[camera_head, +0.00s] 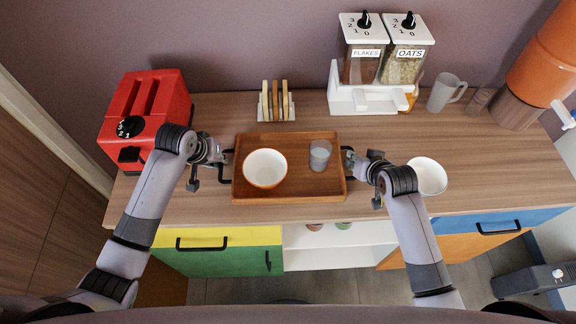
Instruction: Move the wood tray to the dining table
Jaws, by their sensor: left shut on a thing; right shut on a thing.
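The wood tray (290,144) is on the wooden counter in the head view, with a black handle at each short side. A white bowl (265,168) with a brown outside and a clear glass (320,155) stand in it. My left gripper (221,164) is shut on the tray's left handle. My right gripper (352,163) is shut on the tray's right handle. The fingers partly hide both handles. I cannot tell whether the tray is lifted off the counter. No dining table shows in this view.
A red toaster (146,112) stands left on the counter (500,160). A white bowl (428,176) sits right of my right gripper. Cabinets are below the front edge.

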